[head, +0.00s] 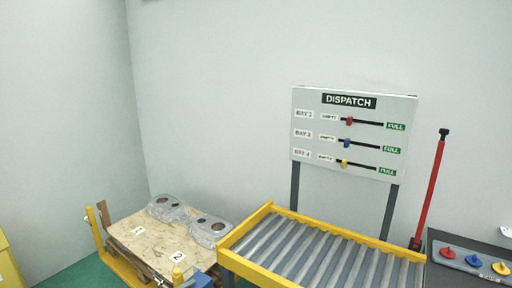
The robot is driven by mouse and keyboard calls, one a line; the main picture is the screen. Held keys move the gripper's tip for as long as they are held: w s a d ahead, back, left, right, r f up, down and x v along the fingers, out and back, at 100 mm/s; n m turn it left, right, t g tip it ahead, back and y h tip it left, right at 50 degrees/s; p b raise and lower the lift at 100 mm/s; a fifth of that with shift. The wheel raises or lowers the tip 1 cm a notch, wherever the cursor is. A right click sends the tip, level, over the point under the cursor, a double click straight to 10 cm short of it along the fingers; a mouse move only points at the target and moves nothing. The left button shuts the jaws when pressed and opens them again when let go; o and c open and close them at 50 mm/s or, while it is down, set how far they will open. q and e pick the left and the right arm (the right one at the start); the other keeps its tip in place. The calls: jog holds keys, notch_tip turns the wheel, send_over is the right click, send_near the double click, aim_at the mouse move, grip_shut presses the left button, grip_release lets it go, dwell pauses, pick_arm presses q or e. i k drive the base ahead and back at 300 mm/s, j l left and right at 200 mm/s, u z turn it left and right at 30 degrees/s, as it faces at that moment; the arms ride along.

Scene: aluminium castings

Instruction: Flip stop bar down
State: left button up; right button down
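The stop bar (429,190) is a long red bar with a black tip, at the right end of the roller conveyor (258,262). It stands raised, nearly upright and leaning a little to the right at its top. Its dark lower end sits by the conveyor's far right corner. Neither of my grippers can be made out in the head view, and nothing is seen touching the bar.
A dispatch board (352,132) with three coloured sliders stands behind the conveyor. A dark panel (462,242) with red, blue and yellow knobs is right of the bar. A wooden pallet (140,238) with grey castings (208,230) lies left, beside yellow posts.

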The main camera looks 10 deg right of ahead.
aim_at(444, 132)
jog(key=l+z, duration=0.1)
jog(key=z, duration=0.35)
jog(key=i+z, duration=0.15)
jog(key=z, duration=0.75)
jog(key=i+j+u, duration=0.1)
jog(key=j, duration=0.35)
jog(key=i+j+u, duration=0.15)
jog(key=j, duration=0.25)
jog(key=i+j+u, duration=0.1)
jog(key=i+j, duration=0.15)
jog(key=j, duration=0.15)
jog(key=i+j+u, duration=0.1)
jog(key=j, duration=0.25)
jog(key=i, duration=0.1)
